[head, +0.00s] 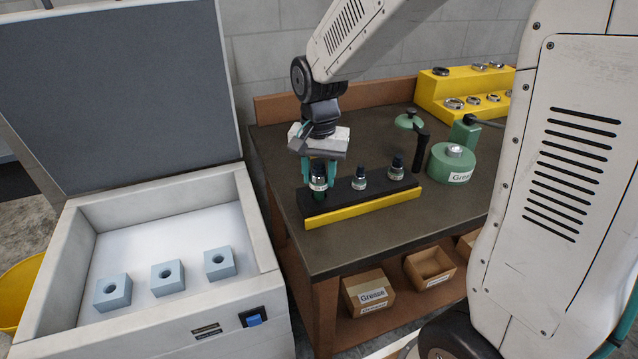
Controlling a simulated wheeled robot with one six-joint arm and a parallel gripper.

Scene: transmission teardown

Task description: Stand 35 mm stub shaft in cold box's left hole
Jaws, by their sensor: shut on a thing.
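My gripper (319,168) points down over the left end of a black rack with a yellow front (362,209). Its teal fingers are shut on a dark-topped stub shaft (318,184) with a pale band, which stands upright at that end. I cannot tell whether its foot is still seated in the rack, and its size marking is too small to read. The open cold box (262,235) is at the left, with three pale blue holed blocks on its white floor. The left block (112,292) has an empty hole, apart from my gripper.
Two more stub shafts stand in the rack, at the middle (359,181) and right (397,168). A green grease pot (452,165) stands right of the rack, with a yellow bearing stand (462,92) behind. The cold box lid (115,95) stands raised at the back.

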